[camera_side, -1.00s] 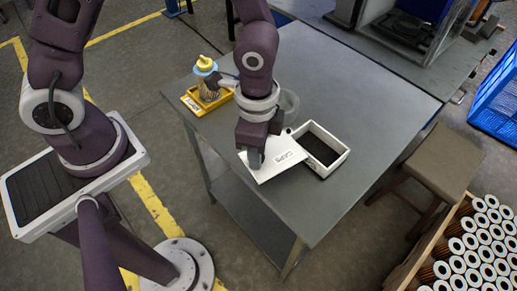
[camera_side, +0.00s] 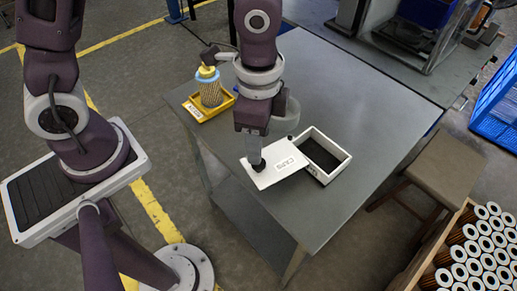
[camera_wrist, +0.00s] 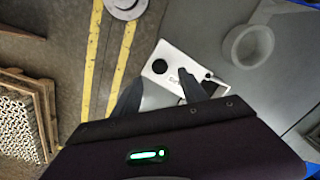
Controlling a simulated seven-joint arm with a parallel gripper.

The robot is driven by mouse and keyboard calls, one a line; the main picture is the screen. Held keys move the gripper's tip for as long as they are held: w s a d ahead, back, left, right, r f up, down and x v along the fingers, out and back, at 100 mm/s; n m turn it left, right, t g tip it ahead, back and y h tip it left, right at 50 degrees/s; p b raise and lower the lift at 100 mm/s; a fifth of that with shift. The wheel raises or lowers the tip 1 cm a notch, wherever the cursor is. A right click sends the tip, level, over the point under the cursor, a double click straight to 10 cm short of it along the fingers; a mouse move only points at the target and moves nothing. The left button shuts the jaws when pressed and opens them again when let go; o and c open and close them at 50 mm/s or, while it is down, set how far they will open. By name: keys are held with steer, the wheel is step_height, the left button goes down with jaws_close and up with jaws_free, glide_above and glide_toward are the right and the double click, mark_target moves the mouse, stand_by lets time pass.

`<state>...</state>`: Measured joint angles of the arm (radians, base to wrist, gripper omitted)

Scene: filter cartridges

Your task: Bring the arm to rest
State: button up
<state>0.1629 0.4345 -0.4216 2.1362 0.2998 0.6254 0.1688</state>
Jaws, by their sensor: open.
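My gripper (camera_side: 254,154) points down over a white plate marked CAPS (camera_side: 278,166). In the wrist view its two dark fingers (camera_wrist: 158,92) are apart, with nothing held between them. A round black spot (camera_wrist: 159,66) lies on the plate, near one end; I cannot tell whether it is a disc or a hole. In the side view the plate lies against an open white box (camera_side: 344,163) with a dark inside.
The grey table (camera_side: 350,95) has free room at its right and front. A clear ring-shaped container (camera_wrist: 247,45) stands beside the plate, half hidden behind my gripper in the side view. A stool (camera_side: 440,165) and a crate of cartridges (camera_side: 470,245) stand to the right.

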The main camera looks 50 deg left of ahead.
steer(key=shift+r, duration=0.4)
steer(key=s+a+r+n+t, duration=0.2)
steer(key=s+a+r+n, duration=0.3)
steer(key=a+r, duration=0.1)
steer(key=s+a+r+n+t, duration=0.3)
steer(key=s+a+r+n, duration=0.2)
steer(key=r, duration=0.4)
steer(key=shift+a+r+n+t, duration=0.3)
steer(key=shift+a+n, duration=0.2)
steer(key=shift+a, duration=0.75)
